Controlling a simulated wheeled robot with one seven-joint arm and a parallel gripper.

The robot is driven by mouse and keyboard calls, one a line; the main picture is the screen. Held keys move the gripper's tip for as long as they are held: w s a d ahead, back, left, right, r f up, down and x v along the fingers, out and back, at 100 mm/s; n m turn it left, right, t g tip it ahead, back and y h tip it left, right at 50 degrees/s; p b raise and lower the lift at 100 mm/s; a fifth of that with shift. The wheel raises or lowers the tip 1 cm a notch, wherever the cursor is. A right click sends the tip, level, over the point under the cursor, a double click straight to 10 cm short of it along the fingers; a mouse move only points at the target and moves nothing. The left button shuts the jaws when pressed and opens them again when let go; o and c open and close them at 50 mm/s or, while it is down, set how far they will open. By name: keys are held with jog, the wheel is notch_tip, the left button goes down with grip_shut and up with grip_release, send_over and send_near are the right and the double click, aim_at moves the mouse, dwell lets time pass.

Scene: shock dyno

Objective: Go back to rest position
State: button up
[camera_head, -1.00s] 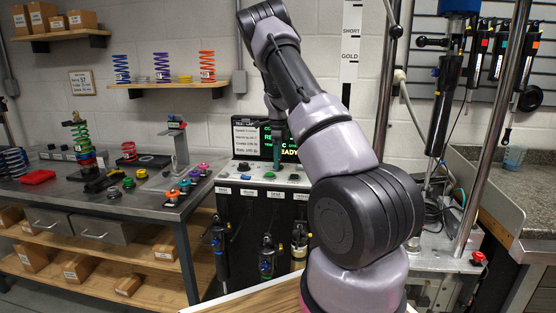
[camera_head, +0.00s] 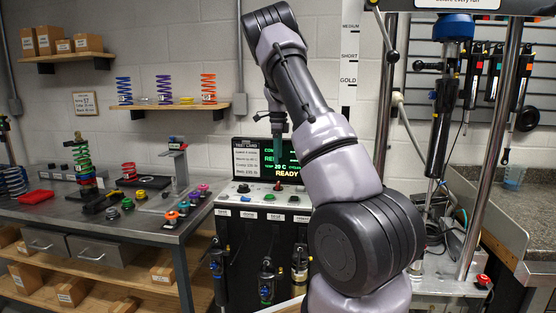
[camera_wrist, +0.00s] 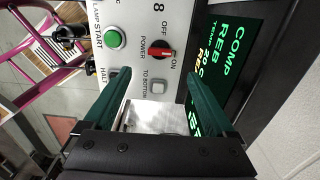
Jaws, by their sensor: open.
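My gripper (camera_head: 279,152) is above the console's control panel, fingers pointing down. In the wrist view its two green fingers (camera_wrist: 157,98) are apart with nothing between them. The red power knob (camera_wrist: 162,52) lies just beyond the fingertips, untouched as far as I can tell, with its pointer toward ON. The knob also shows in the head view (camera_head: 278,186), just below the fingers. My arm is stretched out over the console, elbow bent high.
The console display (camera_head: 287,172) reads READY behind the gripper. A lit green button (camera_wrist: 114,40) is beside the knob. A workbench (camera_head: 140,232) with springs and parts stands left, a steel-columned test stand (camera_head: 490,150) right. A wall shelf (camera_head: 180,108) holds springs. Air above the console is open.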

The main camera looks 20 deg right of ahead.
dwell(0.3)
jog(key=s+a+r+n+t+y, duration=0.1)
jog(key=s+a+r+n+t, duration=0.1)
jog(key=s+a+r+n, duration=0.5)
jog(key=s+a+r+n+t+y, duration=0.1)
jog(key=s+a+r+n+t, duration=0.2)
jog(key=s+r, duration=0.75)
jog(key=s+a+n+t, duration=0.1)
jog(key=s+a+n, duration=0.3)
jog(key=s, duration=0.6)
jog(key=s+a+n+t, duration=0.1)
jog(key=s+a+n, duration=0.3)
jog(key=s, duration=0.6)
jog(key=n, duration=0.2)
jog(key=shift+a+r+n, duration=0.15)
jog(key=shift+n, duration=0.25)
